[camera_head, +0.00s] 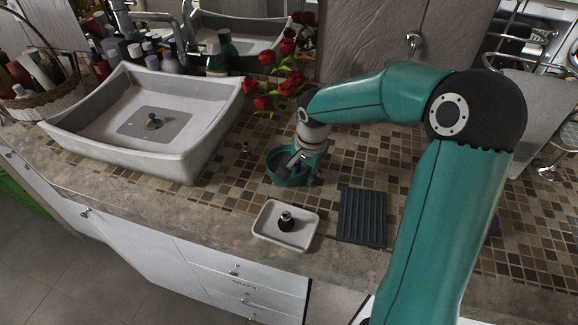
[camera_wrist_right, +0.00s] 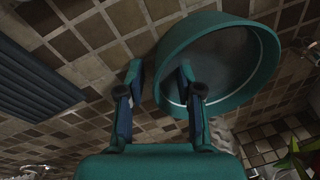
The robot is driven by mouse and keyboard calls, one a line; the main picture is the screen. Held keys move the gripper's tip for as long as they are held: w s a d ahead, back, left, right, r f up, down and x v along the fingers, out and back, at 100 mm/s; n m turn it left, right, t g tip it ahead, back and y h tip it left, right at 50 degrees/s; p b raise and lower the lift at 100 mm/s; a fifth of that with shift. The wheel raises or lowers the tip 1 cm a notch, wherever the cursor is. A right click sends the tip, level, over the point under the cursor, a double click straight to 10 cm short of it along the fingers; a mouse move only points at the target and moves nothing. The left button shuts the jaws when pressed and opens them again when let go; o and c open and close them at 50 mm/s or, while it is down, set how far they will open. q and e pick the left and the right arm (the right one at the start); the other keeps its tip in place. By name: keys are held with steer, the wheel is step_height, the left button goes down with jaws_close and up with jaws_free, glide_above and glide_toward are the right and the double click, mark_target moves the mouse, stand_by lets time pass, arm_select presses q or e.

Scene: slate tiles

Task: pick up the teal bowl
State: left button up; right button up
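The teal bowl (camera_head: 279,173) stands on the tiled counter to the right of the sink, partly hidden by my right gripper. It also shows large in the right wrist view (camera_wrist_right: 215,28). My right gripper (camera_head: 293,165) is at the bowl's near wall. In the wrist view its fingers (camera_wrist_right: 160,75) are apart, one outside the bowl and one inside, with the wall between them. Gaps show between the fingers and the wall, so it looks open. My left gripper is not in view.
A white tray (camera_head: 264,229) with a small dark bottle (camera_head: 286,222) lies in front of the bowl. A dark ribbed mat (camera_head: 362,216) is to its right. The sink (camera_head: 180,157) is at left, red flowers (camera_head: 265,100) behind. A tiny object (camera_head: 245,148) stands left of the bowl.

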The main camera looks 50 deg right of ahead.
jaws_close()
steer(key=shift+r, duration=0.1)
stand_by(0.4)
step_height(320, 180, up, 20)
steer(key=p, duration=0.1)
stand_by(0.4)
